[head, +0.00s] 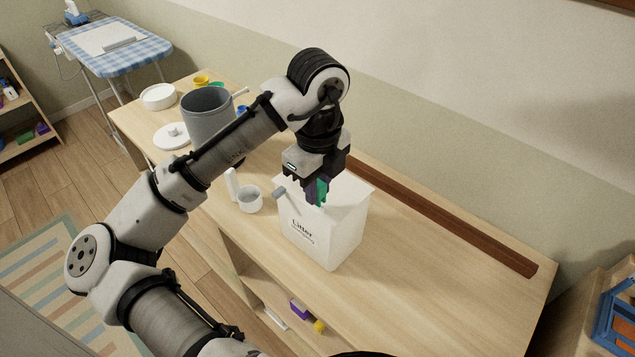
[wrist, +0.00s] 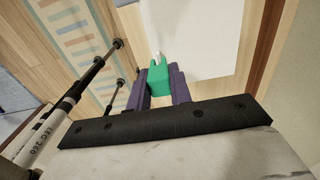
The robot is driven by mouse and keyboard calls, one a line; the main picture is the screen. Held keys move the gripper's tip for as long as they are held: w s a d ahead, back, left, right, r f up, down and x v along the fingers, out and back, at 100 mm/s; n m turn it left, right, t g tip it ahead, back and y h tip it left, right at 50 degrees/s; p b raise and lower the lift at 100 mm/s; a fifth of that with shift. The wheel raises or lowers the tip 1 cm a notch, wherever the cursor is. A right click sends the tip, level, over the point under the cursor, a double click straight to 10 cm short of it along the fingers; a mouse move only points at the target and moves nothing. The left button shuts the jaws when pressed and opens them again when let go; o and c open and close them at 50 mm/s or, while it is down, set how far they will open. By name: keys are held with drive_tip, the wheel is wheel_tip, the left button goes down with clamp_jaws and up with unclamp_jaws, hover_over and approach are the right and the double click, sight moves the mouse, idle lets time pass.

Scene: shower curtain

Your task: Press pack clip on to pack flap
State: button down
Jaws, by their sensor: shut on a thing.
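The pack is an upright white box (head: 322,236) with "Litter" printed on its front, standing on the wooden table top. Its white top also shows in the wrist view (wrist: 210,35); I cannot make out the flap's edge clearly. I cannot tell whether the clip touches the flap.
A small grey piece (head: 280,191) sticks out by the pack's left edge. A grey pot (head: 207,112) and a white lid (head: 171,137) stand farther left.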

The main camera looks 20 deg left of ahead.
drive_tip(key=shift+f+b, duration=0.45)
drive_tip(key=shift+f, duration=0.35)
drive_tip(key=shift+f, duration=0.25)
drive_tip(key=c, duration=1.2)
unclamp_jaws()
wheel_tip(320, 180, up, 18)
drive_tip(key=p, duration=0.5)
drive_tip(key=shift+f, duration=0.15)
